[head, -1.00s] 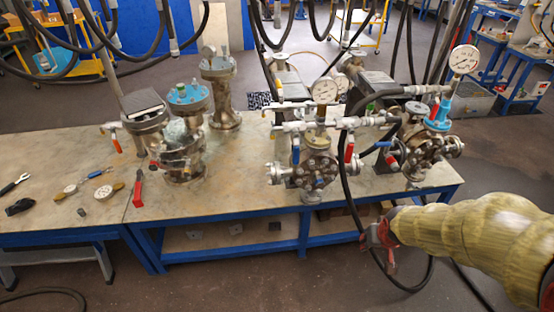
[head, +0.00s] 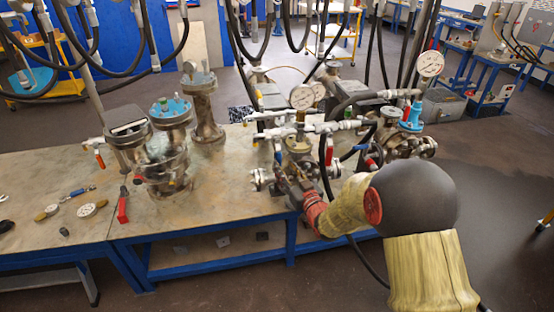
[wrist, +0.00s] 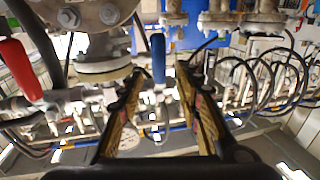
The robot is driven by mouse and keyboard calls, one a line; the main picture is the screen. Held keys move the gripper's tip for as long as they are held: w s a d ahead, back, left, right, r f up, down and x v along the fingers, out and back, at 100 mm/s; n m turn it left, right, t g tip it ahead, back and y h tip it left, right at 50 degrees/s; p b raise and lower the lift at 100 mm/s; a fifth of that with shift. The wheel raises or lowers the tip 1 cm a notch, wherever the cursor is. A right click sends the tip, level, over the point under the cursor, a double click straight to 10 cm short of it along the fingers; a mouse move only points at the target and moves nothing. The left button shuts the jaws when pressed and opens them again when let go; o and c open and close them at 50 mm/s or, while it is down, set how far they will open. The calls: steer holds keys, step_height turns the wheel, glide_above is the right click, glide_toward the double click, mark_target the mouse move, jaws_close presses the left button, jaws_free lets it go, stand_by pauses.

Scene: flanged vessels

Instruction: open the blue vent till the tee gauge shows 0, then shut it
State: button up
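The blue vent lever (wrist: 158,55) stands between my two fingertips in the wrist view, with gaps on both sides. My gripper (wrist: 161,72) is open around the lever's line, and I see no contact. In the head view the blue lever (head: 278,157) hangs under the pipework of the middle vessel, and my gripper (head: 284,178) is just below it, in front of that vessel. The round white gauge (head: 302,97) on top of the tee faces the head camera. Its needle is too small to read.
A red lever (head: 329,153) hangs right of the blue one; a red lever also shows at the left of the wrist view (wrist: 20,70). A black hose (head: 325,180) passes close to my arm. Another gauge (head: 430,64) stands right. Loose tools lie on the left bench.

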mark_target(280, 160)
steer(key=x, duration=0.6)
steer(key=shift+w+a+b, duration=0.15)
steer(key=shift+w+b, duration=0.15)
steer(key=shift+b, duration=0.1)
steer(key=shift+c, duration=0.9)
jaws_close()
